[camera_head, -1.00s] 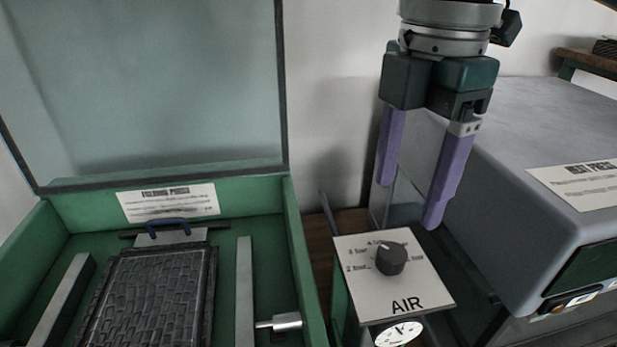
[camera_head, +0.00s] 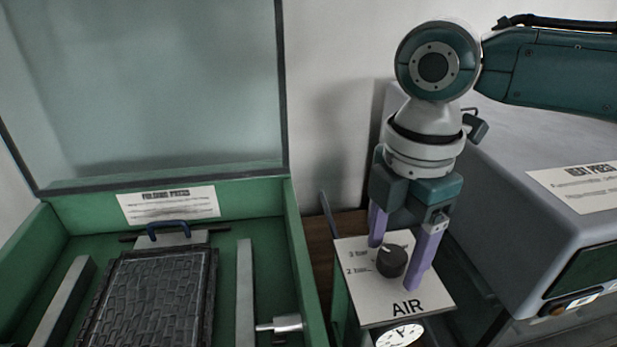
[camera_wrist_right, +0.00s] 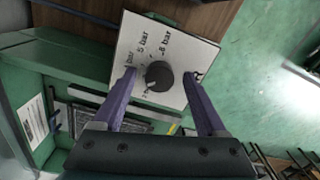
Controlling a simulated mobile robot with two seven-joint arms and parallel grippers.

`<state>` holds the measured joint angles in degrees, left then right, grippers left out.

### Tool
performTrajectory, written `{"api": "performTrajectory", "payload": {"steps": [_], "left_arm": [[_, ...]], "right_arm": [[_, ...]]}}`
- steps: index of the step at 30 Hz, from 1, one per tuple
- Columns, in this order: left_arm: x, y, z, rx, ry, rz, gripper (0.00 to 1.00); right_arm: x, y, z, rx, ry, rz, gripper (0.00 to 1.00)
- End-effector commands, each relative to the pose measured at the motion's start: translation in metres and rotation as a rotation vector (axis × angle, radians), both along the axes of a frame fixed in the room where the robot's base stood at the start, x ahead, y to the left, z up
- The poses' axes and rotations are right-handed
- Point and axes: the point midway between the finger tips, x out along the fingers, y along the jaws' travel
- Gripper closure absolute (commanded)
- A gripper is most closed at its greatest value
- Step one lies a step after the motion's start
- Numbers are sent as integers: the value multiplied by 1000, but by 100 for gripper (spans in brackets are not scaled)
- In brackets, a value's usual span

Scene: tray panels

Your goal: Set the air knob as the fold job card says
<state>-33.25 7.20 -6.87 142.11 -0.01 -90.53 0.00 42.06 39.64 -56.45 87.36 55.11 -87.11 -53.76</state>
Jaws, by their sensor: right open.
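The dark round air knob (camera_head: 391,261) sits on a pale panel (camera_head: 372,302) marked AIR, with bar values printed around it. A small light mark on the knob points up-left in the head view, near the low values; the exact setting is hard to read. The knob also shows in the right wrist view (camera_wrist_right: 159,76). My right gripper (camera_head: 395,267) is open, its purple fingers pointing down on either side of the knob, with gaps visible. One finger hides part of the dial's print. No fold job card is readable. My left gripper is not in view.
A green folding press (camera_head: 268,215) with a raised clear lid stands to the left, a dark textured plate (camera_head: 150,300) inside. A grey heat press (camera_head: 520,215) stands close on the right. A round gauge (camera_head: 400,335) is below the panel's front edge.

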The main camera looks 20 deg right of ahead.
Motion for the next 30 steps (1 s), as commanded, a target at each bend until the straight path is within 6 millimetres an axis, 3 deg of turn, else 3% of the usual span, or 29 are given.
{"api": "performTrajectory", "payload": {"steps": [2, 21, 30], "left_arm": [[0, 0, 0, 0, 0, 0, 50], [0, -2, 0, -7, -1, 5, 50], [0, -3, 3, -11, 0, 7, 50]], "right_arm": [[0, 0, 0, 0, 0, 0, 29], [0, 0, 0, 0, 1, 0, 100], [0, 0, 2, 1, 2, -13, 100]]}}
